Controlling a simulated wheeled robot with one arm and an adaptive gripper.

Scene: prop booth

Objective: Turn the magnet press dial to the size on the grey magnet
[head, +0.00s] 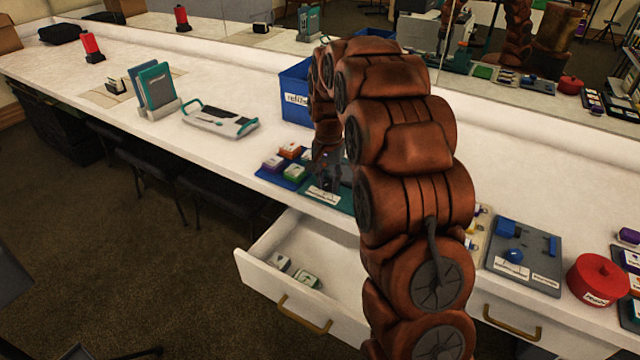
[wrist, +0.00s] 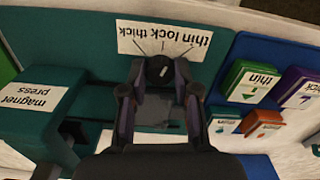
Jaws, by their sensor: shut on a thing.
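The magnet press, dark teal, carries a "magnet press" label (wrist: 28,98) in the wrist view. Its scale plate (wrist: 163,40) reads "thin", "lock", "thick" upside down, with thick at left and thin at right. My gripper (wrist: 160,92) is shut on the dark dial (wrist: 161,70), one finger on each side. A small pale mark on the dial points roughly toward the middle line, lock; its exact angle is hard to tell. Several magnets sit beside the press, among them a green one (wrist: 247,84) marked "thin" and a purple one (wrist: 298,88) marked "thick".
The magnets rest on a blue tray (wrist: 275,48). A red pot (head: 598,280) stands at right.

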